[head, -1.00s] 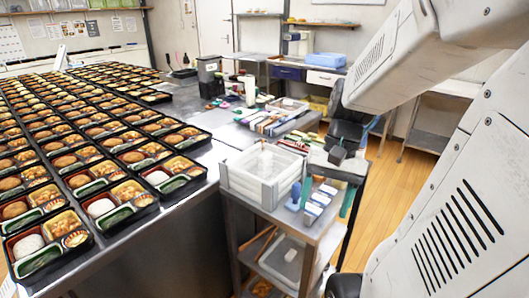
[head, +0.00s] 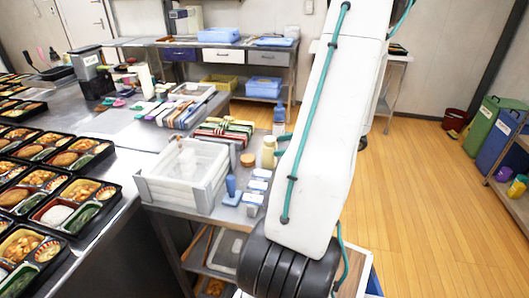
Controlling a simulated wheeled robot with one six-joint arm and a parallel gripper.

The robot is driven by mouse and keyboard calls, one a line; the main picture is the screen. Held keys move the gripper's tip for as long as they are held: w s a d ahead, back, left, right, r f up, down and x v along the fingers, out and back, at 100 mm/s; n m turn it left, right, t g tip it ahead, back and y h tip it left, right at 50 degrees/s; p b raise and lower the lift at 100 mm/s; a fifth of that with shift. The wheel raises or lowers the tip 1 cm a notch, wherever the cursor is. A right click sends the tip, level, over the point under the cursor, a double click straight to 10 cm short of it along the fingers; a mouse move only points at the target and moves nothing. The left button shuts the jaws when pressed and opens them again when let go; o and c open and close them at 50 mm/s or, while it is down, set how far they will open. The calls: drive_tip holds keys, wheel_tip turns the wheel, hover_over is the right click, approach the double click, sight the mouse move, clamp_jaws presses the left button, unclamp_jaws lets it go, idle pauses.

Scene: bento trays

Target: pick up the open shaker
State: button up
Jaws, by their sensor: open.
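A pale yellow jar (head: 268,152), which looks like the shaker, stands upright on the top of the small cart, just left of my white arm. A low orange-brown round piece (head: 248,159) sits beside it on the left; I cannot tell whether it is a lid. The jar's mouth is too small to tell whether it is open. My gripper is not in view; only my arm links show, crossing the picture from top to bottom.
A white translucent crate (head: 184,174) fills the left of the cart top. Small blue-and-white items (head: 256,186) and a blue-handled tool (head: 231,188) lie in front of the jar. Several striped packs (head: 224,130) lie behind. Bento trays (head: 62,213) cover the left table.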

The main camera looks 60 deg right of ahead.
sight(265, 146)
drive_tip(key=shift+w+f, duration=0.15)
drive_tip(key=shift+w, duration=0.3)
drive_tip(key=shift+m, duration=0.3)
drive_tip(key=x, duration=0.6)
drive_tip(key=c, duration=1.1)
